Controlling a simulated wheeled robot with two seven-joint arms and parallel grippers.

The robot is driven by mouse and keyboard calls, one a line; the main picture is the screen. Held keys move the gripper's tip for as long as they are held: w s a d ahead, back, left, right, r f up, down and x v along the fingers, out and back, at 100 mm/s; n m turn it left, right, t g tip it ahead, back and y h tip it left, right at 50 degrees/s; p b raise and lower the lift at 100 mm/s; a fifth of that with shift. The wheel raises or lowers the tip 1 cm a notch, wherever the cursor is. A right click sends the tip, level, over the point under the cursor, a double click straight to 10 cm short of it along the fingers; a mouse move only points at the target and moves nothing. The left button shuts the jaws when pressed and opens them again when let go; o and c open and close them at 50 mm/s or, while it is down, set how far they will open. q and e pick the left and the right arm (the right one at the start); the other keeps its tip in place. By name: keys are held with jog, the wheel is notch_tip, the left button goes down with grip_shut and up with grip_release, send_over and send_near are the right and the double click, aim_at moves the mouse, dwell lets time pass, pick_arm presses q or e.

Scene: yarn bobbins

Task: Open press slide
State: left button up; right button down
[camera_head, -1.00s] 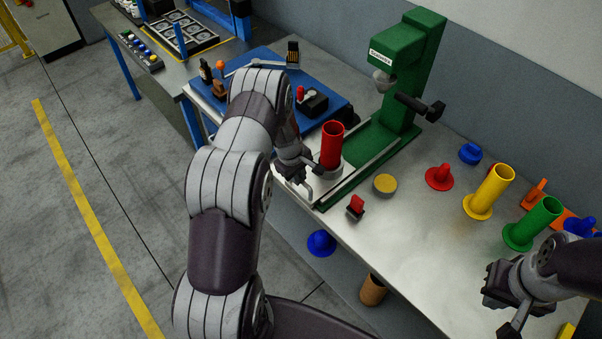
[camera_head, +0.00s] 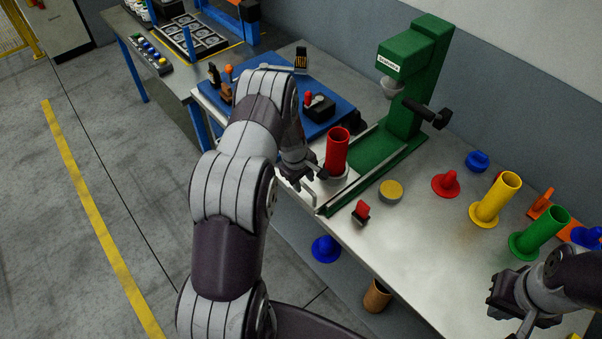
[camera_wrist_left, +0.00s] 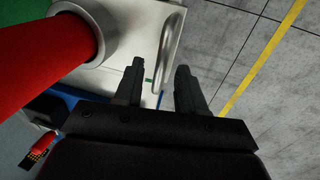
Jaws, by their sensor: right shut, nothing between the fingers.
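The green press (camera_head: 409,85) stands on the workbench. Its slide (camera_head: 314,186) is a pale plate at the press's front end, with a metal bar handle (camera_wrist_left: 168,55) on its outer edge. A red bobbin (camera_head: 337,152) stands upright in a ring holder (camera_wrist_left: 97,35) on the slide. My left gripper (camera_wrist_left: 158,78) is open beside the slide. In the left wrist view the handle appears ahead of the gap between its fingers; contact is not clear. My right gripper (camera_head: 508,302) is shut and empty over the bench at the lower right.
A blue board (camera_head: 330,112) with small parts lies behind my left arm. A red clip-like part (camera_head: 361,212) and a yellow-topped disc (camera_head: 391,191) sit near the slide. Yellow (camera_head: 494,198) and green bobbins (camera_head: 540,232) stand to the right. The bench middle is fairly clear.

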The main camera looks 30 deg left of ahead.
pick_arm(q)
notch_tip(320, 180, up, 12)
jog(key=s+b, duration=0.2)
jog(key=b, duration=0.1)
jog(key=shift+s+a, duration=0.2)
jog(key=shift+a, duration=0.15)
